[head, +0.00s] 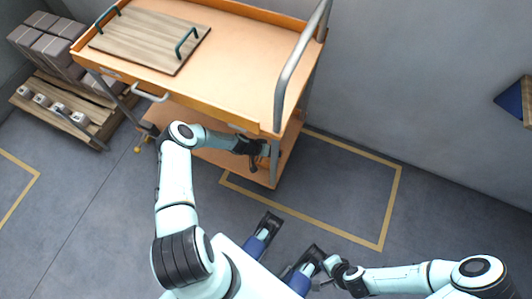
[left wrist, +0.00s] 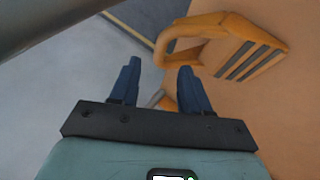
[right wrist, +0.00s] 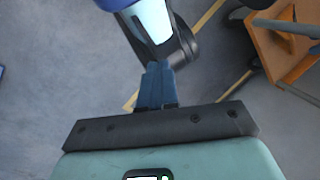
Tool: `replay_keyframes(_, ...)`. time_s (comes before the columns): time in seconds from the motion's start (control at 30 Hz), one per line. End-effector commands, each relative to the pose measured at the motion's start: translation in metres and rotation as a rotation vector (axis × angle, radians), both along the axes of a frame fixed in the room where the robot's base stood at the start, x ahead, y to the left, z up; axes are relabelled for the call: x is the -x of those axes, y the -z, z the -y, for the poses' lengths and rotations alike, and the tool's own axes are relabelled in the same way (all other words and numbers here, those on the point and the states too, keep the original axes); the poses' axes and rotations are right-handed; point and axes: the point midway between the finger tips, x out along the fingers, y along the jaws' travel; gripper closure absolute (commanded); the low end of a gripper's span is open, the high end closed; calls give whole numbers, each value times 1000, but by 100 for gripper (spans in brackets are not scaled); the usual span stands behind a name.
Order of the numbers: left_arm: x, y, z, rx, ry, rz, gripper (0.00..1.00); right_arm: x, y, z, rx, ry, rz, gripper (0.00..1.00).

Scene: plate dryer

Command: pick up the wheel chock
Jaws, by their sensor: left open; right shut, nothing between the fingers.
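The wheel chock (left wrist: 250,50) is an orange block with dark stripes and a loop handle, lying on the cart's orange lower shelf (left wrist: 285,110) in the left wrist view. In the head view my left arm reaches under the cart's top. My right gripper (right wrist: 155,75) is shut and empty, low at the right, away from the cart.
The orange cart (head: 235,55) has a metal push rail (head: 300,55) and a wooden board with handles (head: 150,38) on top. A pallet of grey boxes (head: 65,50) stands at the left. Floor inside the yellow tape (head: 390,205) right of the cart is clear.

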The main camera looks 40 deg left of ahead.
Motion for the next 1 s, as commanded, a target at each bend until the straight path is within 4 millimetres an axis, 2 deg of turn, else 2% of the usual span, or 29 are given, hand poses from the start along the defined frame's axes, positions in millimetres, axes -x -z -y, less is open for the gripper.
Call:
replay_keyframes(0.27, -22, 33, 17, -1, 3, -1, 53, -21, 19, 10, 27, 24, 56, 100)
replay_keyframes(0.57, -26, 35, 19, 1, 2, 0, 53, -25, 20, 12, 32, 29, 68, 100)
replay_keyframes(0.6, -26, 35, 19, 0, 1, 0, 57, -25, 20, 12, 32, 29, 68, 100)
replay_keyframes(0.73, -25, 35, 19, 0, 1, 0, 99, -25, 20, 12, 32, 28, 67, 100)
replay_keyframes(1.0, -25, 35, 19, 0, 1, 0, 100, -25, 20, 12, 32, 28, 66, 100)
